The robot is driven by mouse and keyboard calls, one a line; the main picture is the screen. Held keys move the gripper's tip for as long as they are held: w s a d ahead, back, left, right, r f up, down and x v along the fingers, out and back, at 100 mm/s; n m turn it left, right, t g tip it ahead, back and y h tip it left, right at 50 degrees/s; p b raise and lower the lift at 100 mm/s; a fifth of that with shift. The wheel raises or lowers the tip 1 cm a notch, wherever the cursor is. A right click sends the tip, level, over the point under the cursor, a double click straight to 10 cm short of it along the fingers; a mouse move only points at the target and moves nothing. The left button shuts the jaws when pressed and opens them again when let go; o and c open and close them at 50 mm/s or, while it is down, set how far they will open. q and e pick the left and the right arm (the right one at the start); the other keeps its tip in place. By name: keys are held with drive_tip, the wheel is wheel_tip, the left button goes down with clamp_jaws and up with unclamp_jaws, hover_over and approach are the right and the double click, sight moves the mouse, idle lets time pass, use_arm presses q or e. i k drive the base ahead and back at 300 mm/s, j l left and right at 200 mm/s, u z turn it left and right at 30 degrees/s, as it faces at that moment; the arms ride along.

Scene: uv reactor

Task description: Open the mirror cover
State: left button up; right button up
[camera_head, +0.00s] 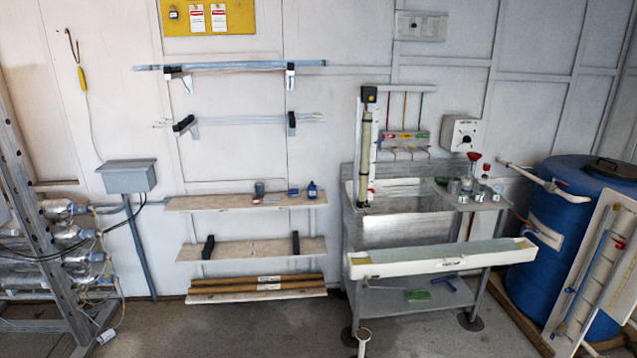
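No part labelled as a mirror cover can be made out. A long white trough-like box (440,263) with a flat grey-green top lies across the front of the metal sink bench (347,240), tilted slightly up to the right. I cannot tell whether that top is the mirror cover. A tall, narrow unit with a yellowish tube (365,160) stands upright at the bench's left rear. Neither of my grippers is in view.
Wooden shelves (250,201) on the wall hold small containers. A blue barrel (535,255) stands at the right, with a leaning white panel (590,275) before it. Clear floor (240,330) lies in front of the shelves.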

sight(369, 93)
drive_tip(key=i+j+u, duration=0.25)
drive_tip(key=i, duration=0.5)
drive_tip(key=i+u, duration=0.3)
drive_tip(key=i, duration=0.45)
drive_tip(key=i+z, duration=0.3)
drive_tip(key=i, duration=0.15)
drive_tip(key=i+j+z, duration=0.3)
drive_tip(key=i, duration=0.15)
drive_tip(key=i+j+z, duration=0.3)
drive_tip(key=i+l, duration=0.1)
